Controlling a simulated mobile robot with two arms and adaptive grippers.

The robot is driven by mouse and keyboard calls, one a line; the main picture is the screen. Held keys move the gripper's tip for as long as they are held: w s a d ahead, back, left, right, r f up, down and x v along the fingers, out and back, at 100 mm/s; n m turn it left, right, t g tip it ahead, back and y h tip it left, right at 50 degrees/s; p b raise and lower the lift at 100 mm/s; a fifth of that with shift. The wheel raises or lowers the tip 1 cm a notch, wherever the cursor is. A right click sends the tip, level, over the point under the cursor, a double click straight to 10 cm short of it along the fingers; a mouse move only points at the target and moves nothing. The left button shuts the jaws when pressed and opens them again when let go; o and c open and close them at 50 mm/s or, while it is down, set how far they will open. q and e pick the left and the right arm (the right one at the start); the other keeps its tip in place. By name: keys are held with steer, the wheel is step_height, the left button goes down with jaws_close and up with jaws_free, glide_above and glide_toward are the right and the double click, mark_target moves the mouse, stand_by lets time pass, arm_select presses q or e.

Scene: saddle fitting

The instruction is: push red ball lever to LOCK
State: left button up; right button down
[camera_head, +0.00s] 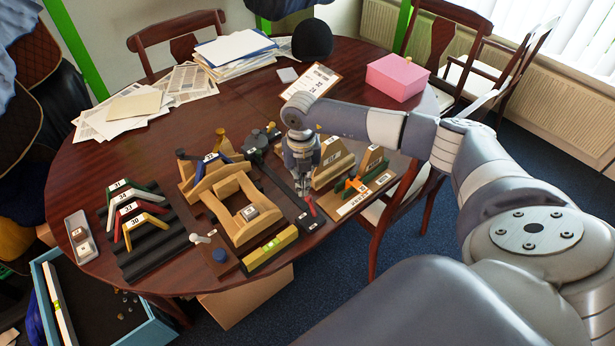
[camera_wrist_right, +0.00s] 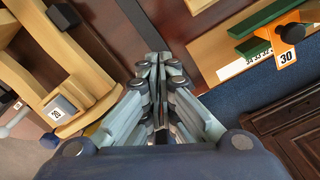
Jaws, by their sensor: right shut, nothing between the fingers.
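The red lever tip (camera_head: 310,205) shows in the head view as a short red piece near the front edge of the table. It stands over a small dark base with white marks (camera_head: 310,222); whether these read LOCK is too small to tell. My right gripper (camera_head: 303,190) points down just behind the red tip, close to it. I cannot tell if they touch. Its fingers also show in the right wrist view (camera_wrist_right: 152,62), shut together and empty. My left gripper is not in view.
Left of the gripper is a wooden cradle (camera_head: 236,228) with a yellow level (camera_head: 271,247) before it. To the right stand wooden arches and a green-orange piece (camera_head: 350,186) on a labelled board. A ribbed black rack (camera_head: 146,247) holds coloured saddles at left.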

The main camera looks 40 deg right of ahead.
steer(key=shift+f, duration=0.15)
steer(key=shift+r, duration=0.25)
steer(key=shift+s, duration=0.15)
stand_by(0.4)
steer(key=shift+s+d+p, duration=0.15)
steer(key=shift+s+p, duration=0.7)
steer(key=shift+s, duration=0.4)
steer(key=shift+s+d+p, duration=0.2)
steer(key=shift+s+p, duration=0.9)
steer(key=shift+s, duration=1.6)
steer(key=shift+s, duration=0.15)
steer(key=shift+w+b, duration=0.3)
steer(key=shift+w, duration=0.3)
